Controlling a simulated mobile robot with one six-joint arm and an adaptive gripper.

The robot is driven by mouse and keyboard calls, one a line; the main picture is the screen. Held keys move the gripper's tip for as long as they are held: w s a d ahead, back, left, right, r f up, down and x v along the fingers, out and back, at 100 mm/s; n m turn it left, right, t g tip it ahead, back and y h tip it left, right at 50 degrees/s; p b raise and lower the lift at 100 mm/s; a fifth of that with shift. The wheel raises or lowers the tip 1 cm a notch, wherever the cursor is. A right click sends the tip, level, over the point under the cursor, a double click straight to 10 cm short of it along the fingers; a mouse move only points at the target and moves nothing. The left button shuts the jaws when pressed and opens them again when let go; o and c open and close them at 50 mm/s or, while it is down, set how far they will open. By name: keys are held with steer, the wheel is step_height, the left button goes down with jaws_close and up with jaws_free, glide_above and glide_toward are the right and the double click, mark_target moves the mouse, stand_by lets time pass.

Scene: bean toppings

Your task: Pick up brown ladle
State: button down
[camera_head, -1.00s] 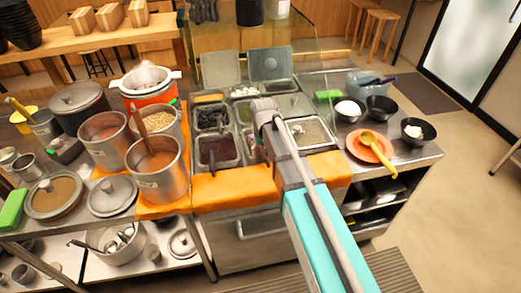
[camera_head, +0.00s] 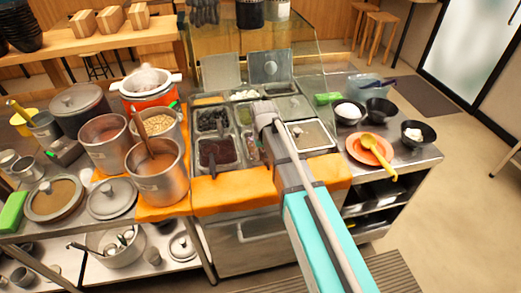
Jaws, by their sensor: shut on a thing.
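A ladle with a brown handle (camera_head: 140,121) stands tilted in the tall steel pot of brown liquid (camera_head: 158,182) left of the counter unit. A second, darker handle (camera_head: 212,165) sticks up from the dark red bean tray (camera_head: 220,154). My arm reaches in from the bottom right, and my gripper (camera_head: 265,110) is over the middle of the topping trays, right of both handles. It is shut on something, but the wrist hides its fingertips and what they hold. I cannot tell whether that is a brown ladle.
An orange plate (camera_head: 356,151) with a yellow ladle (camera_head: 377,155) and black bowls (camera_head: 377,110) stand on the right. Pots and lids crowd the left. A glass screen (camera_head: 312,60) rises behind the trays. An orange cloth (camera_head: 235,193) covers the front edge.

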steer(key=shift+r, duration=0.15)
stand_by(0.3)
step_height(320, 180, up, 3)
steer(key=p, duration=0.3)
steer(key=s+d+r+p, duration=0.8)
steer(key=s+r+p, duration=0.1)
steer(key=s+p, duration=0.1)
steer(key=shift+s+r, duration=0.35)
steer(key=shift+s, duration=0.4)
steer(key=shift+w, duration=0.1)
stand_by(0.5)
steer(key=w+a+f+g+b, duration=0.1)
steer(key=w+a, duration=0.4)
steer(key=w, duration=0.6)
steer(key=shift+a+g+h+b, duration=0.15)
steer(key=shift+g+h+b, duration=0.25)
steer(key=shift+g, duration=0.5)
steer(key=shift+f, duration=0.3)
